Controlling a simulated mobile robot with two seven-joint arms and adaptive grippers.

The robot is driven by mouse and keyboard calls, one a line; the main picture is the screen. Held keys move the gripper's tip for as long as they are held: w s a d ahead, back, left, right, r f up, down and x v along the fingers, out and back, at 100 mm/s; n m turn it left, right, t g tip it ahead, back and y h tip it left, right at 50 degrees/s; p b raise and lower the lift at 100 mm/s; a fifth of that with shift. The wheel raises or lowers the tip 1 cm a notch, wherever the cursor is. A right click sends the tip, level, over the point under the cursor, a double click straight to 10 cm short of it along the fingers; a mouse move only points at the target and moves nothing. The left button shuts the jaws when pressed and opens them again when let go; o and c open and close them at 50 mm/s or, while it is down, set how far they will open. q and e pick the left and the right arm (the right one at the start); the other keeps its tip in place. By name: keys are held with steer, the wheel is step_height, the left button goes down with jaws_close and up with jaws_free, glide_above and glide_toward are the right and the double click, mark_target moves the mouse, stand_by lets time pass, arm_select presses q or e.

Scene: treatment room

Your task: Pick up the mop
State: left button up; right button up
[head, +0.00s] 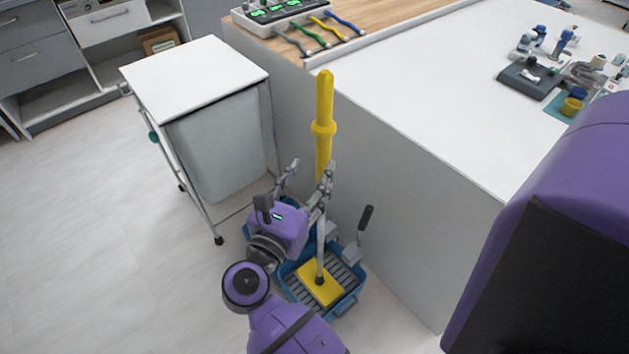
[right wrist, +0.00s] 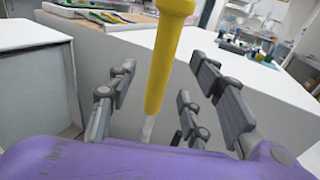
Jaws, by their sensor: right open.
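The mop stands upright beside the white counter, with its yellow handle (head: 324,105) at the top. Its yellow head (head: 318,285) rests in a blue bucket (head: 345,303) on the floor. My right gripper (head: 311,168) is open at the lower part of the yellow handle. In the right wrist view the handle (right wrist: 165,55) rises between the spread grey fingers (right wrist: 166,88), with visible gaps on both sides. I cannot tell how deep it sits between them. In the head view a finger partly covers the lower handle. My left gripper is not in view.
A white-topped cart (head: 195,75) with a grey bin stands left of the mop. The counter (head: 420,75) stands close on the right, bearing cables and small instruments. A dark lever (head: 365,217) sticks up from the bucket. Floor (head: 90,230) at left is clear.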

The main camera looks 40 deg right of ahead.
mark_target(320, 162)
steer(key=shift+r+x, duration=0.2)
steer(key=shift+x, duration=0.65)
steer(key=p+x, duration=0.1)
steer(key=x, duration=0.1)
steer(key=f+p+x, duration=0.1)
steer(key=x, duration=0.2)
steer(key=shift+s, duration=0.1)
jaws_close()
